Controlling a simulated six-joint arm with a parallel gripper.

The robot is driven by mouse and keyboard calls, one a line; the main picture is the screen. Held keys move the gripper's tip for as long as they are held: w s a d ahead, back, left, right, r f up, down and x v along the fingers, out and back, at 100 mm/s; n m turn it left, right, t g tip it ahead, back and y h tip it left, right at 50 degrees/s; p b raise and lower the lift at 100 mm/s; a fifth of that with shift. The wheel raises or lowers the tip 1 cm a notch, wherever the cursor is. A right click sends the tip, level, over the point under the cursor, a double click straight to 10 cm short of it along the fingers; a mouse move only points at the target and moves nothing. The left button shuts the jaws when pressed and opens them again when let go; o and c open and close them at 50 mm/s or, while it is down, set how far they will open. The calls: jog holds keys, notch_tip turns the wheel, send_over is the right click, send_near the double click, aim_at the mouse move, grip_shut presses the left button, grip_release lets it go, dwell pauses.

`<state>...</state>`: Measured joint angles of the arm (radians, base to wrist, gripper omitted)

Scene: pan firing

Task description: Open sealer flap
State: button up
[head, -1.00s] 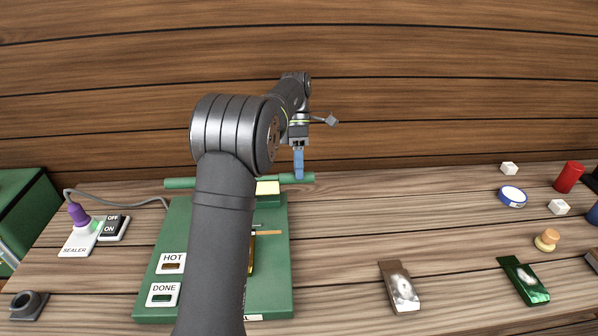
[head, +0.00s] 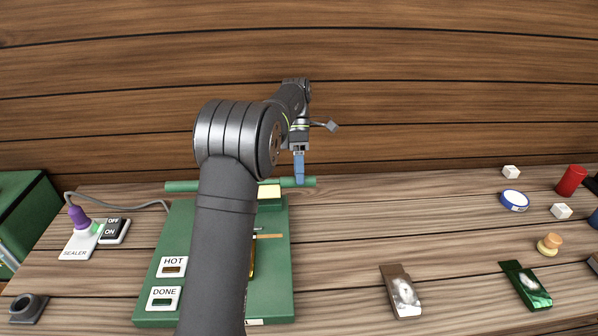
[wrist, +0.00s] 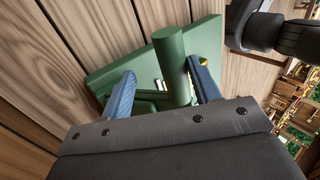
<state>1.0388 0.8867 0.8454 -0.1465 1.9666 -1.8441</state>
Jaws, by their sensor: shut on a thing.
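The green sealer (head: 272,295) lies on the bench with plates marked HOT (head: 173,266) and DONE (head: 163,298). A round green bar (head: 182,187) runs across its far end, and I take it as the flap's handle. My gripper (head: 299,182) points down at the bar's right end and is shut on it. In the wrist view the bar (wrist: 172,62) lies between the blue fingers of my gripper (wrist: 165,88). The flap looks raised at the far end, but my arm covers much of the sealer, so its exact angle is unclear.
A switch box (head: 114,231) marked OFF and ON and a purple knob (head: 78,214) on a SEALER plate stand left. Metal pieces (head: 402,292) (head: 526,285), a blue and white roll (head: 515,200) and a red cylinder (head: 570,180) lie right. The wooden wall is close behind.

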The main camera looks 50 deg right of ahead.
jog(key=shift+s, duration=0.1)
dwell(0.5)
jog(key=shift+s+a+f+t+h, duration=0.3)
jog(key=shift+s+a+t+h, duration=0.2)
jog(key=shift+s+a, duration=0.05)
jog(key=shift+s+a+f+t+h, duration=0.7)
jog(key=shift+s+a+t+h, duration=0.05)
jog(key=shift+t+h, duration=0.15)
notch_tip(320, 180, down, 7)
jog(key=s+a, duration=0.3)
jog(key=a+v, duration=0.1)
jog(key=v, duration=1.7)
jog(key=w+a+t+h, duration=0.2)
jog(key=w+a, duration=0.7)
jog(key=a, duration=0.3)
notch_tip(320, 180, down, 10)
notch_tip(320, 180, up, 13)
jog(key=shift+s, duration=0.4)
